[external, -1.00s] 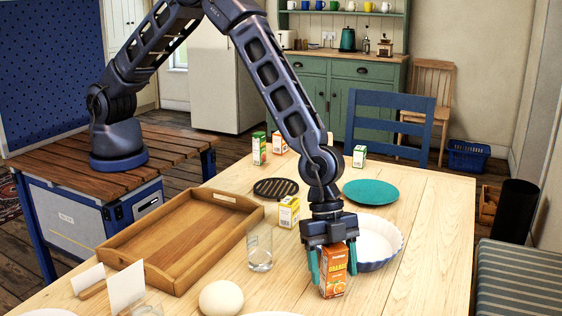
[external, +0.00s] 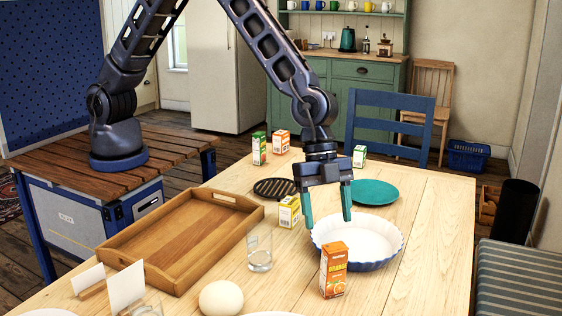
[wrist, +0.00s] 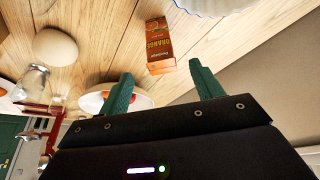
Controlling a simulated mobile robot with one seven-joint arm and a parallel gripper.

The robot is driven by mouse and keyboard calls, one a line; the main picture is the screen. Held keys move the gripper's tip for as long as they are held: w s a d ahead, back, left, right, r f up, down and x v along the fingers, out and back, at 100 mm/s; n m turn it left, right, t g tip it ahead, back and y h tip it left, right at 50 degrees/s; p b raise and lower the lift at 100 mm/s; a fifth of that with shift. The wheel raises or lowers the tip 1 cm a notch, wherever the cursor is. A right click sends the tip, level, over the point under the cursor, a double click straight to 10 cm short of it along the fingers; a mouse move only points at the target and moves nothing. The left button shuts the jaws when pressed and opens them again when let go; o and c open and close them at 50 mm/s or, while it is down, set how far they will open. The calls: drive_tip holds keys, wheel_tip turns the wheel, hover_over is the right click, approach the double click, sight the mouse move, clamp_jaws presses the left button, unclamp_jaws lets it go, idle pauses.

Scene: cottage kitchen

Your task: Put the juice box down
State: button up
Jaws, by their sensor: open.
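The orange juice box (external: 333,270) stands upright on the wooden table (external: 420,215), just in front of the blue-rimmed white dish (external: 372,265). It also shows in the wrist view (wrist: 160,45), beyond the fingertips and apart from them. My gripper (external: 327,222) is open and empty, raised above the table behind the box, with its green fingers spread. In the wrist view my gripper's fingers (wrist: 162,78) are apart with nothing between them.
A wooden tray (external: 128,248) lies on the left. A glass (external: 260,250) and an egg-like white object (external: 221,298) stand left of the box. A yellow carton (external: 289,212), a black trivet (external: 268,195) and a teal plate (external: 371,183) are farther back. The table's right side is clear.

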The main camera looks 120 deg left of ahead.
drive_tip(key=s+a+r+n+y, duration=0.15)
drive_tip(key=s+a+r, duration=0.25)
drive_tip(key=s+r, duration=0.75)
drive_tip(key=s+a+r+n, duration=0.2)
drive_tip(key=s+a+r, duration=0.3)
drive_tip(key=s+r, duration=0.7)
drive_tip(key=s+a+r+n, duration=0.1)
drive_tip(key=s+a, duration=0.1)
drive_tip(key=s, duration=0.8)
drive_tip(key=s+a+r+n+t+y, duration=0.1)
drive_tip(key=s+a+r+n, duration=0.1)
drive_tip(key=s, duration=0.9)
drive_tip(key=s+a+r+n, duration=0.2)
drive_tip(key=s+a, duration=0.1)
drive_tip(key=s, duration=0.7)
drive_tip(key=shift+s+a+y, duration=0.3)
drive_tip(key=shift+a+y, duration=0.05)
drive_tip(key=shift+a, duration=0.05)
